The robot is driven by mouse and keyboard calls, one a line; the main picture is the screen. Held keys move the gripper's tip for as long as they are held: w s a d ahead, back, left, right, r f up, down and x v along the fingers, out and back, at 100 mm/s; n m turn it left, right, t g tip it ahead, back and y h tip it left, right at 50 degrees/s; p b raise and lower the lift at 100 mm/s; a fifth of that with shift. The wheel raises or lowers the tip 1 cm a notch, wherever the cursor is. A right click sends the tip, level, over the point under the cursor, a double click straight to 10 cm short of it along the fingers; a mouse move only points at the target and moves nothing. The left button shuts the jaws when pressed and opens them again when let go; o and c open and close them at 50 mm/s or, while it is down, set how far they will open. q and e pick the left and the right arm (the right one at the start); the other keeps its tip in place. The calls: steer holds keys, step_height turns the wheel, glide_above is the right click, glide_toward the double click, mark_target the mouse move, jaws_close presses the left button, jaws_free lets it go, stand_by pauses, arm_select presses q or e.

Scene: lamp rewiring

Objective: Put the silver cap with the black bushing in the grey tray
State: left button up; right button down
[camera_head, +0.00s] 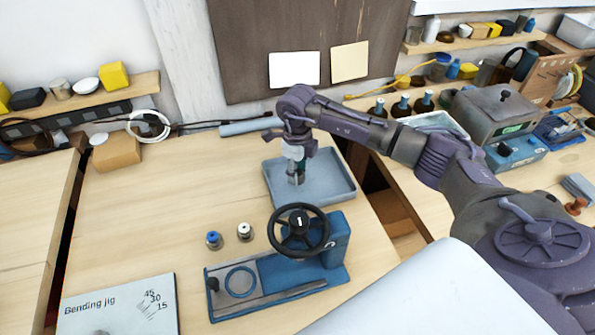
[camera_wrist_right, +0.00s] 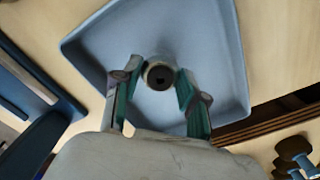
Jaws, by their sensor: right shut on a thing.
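The grey tray (camera_head: 338,190) lies on the wooden bench, behind the blue device with the black handwheel. My right gripper (camera_head: 296,175) points down over the left part of the tray. It is shut on the silver cap with the black bushing. In the right wrist view the cap (camera_wrist_right: 160,75) shows between the teal finger pads as a light ring with a dark centre, in front of the tray floor (camera_wrist_right: 200,50). I cannot tell whether the cap touches the floor. My left gripper is not in view.
A blue-topped cap (camera_head: 213,240) and a light-topped cap (camera_head: 245,231) stand left of the blue device (camera_head: 280,270). A bending jig board (camera_head: 120,305) lies at the front left. The bench's left middle is clear.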

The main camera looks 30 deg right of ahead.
steer(key=shift+f, duration=1.15)
steer(key=c, duration=0.6)
jaws_free()
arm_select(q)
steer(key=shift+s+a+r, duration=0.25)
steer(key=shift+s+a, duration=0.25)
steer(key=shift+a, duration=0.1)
arm_select(e)
steer(key=shift+r+p, duration=0.3)
steer(key=shift+w+r+b, duration=0.1)
steer(key=shift+r+b, duration=0.2)
steer(key=shift+b, duration=0.1)
arm_select(q)
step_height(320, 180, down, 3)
steer(key=b, duration=0.3)
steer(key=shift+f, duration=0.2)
arm_select(e)
step_height(320, 180, up, 11)
steer(key=shift+r, duration=0.1)
